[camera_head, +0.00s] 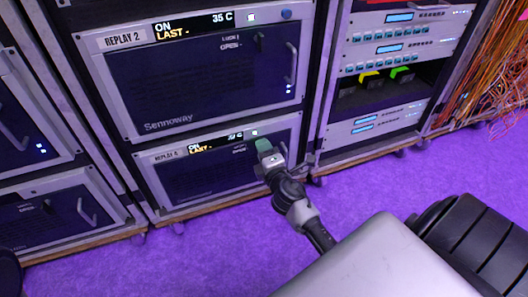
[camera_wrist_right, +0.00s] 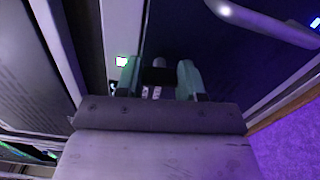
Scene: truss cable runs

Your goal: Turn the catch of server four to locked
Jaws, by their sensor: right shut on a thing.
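Server four (camera_head: 215,178) is the lower unit in the middle rack; its small label looks like REPLAY 4, and its display has a green light beside it. My right gripper (camera_head: 264,147) reaches its front at the upper right, where the catch sits, and hides the catch in the head view. In the right wrist view, the green fingertips of the gripper (camera_wrist_right: 159,80) are shut on the dark catch (camera_wrist_right: 158,75), one on each side. The catch's exact angle is hard to tell. My left gripper is out of view.
Server REPLAY 2 (camera_head: 190,85) sits directly above, with its own catch (camera_head: 259,43) and handle (camera_head: 291,62). Server four's handle (camera_wrist_right: 265,25) is close beside my right gripper. Another rack (camera_head: 400,85) stands right, with orange cables (camera_head: 498,70) beyond. Purple floor (camera_head: 420,180) is open in front.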

